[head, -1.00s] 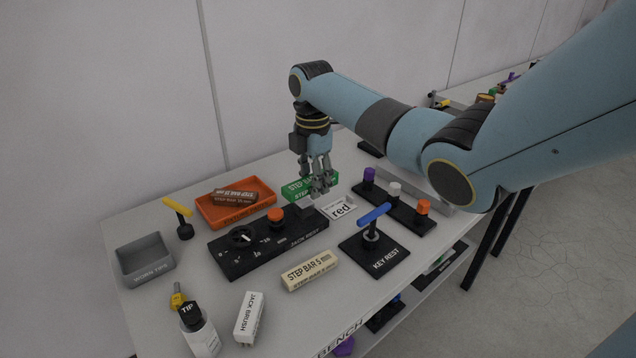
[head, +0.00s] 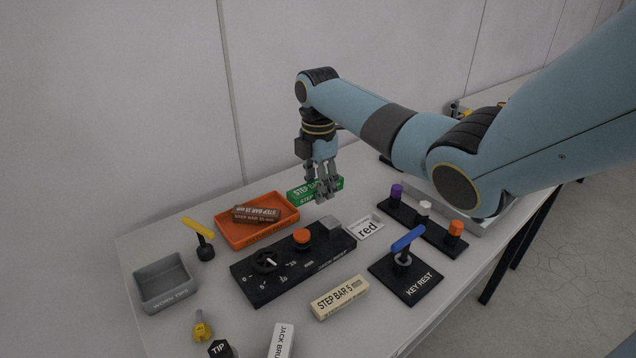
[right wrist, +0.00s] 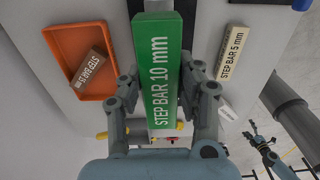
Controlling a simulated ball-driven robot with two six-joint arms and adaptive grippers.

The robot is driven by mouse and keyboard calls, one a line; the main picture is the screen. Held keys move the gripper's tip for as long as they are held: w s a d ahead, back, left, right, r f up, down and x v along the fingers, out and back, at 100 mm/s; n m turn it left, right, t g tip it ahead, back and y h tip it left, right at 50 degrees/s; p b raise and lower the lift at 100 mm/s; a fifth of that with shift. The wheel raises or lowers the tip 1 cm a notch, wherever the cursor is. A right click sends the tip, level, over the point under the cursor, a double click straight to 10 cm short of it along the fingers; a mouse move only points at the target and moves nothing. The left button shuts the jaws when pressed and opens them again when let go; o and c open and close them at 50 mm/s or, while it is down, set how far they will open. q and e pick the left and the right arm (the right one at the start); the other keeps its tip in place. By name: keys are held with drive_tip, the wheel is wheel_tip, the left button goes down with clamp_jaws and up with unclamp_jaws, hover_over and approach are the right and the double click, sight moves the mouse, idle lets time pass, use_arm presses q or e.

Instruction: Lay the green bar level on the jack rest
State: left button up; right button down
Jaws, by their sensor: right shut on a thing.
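The green bar (head: 303,194), marked STEP BAR 10 mm, is between the fingers of my right gripper (head: 327,192), which is shut on it. It also shows large in the right wrist view (right wrist: 163,70), gripped near its middle with its label facing the camera. In the head view the bar appears behind the jack rest (head: 290,276), apart from it. The jack rest is a long black block with a dial, an orange knob (head: 302,237) and a grey pad (head: 328,224) at its right end.
An orange tray (head: 236,237) holding a brown step bar (head: 256,214) is left of the green bar.

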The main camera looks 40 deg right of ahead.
wheel_tip(320, 180, down, 9)
drive_tip(key=b, duration=0.5)
drive_tip(key=shift+b, duration=0.3)
drive_tip(key=shift+f, duration=0.4)
drive_tip(key=c, duration=0.8)
unclamp_jaws()
drive_tip(key=shift+c, duration=0.2)
wheel_tip(320, 180, up, 12)
drive_tip(key=shift+r, duration=0.1)
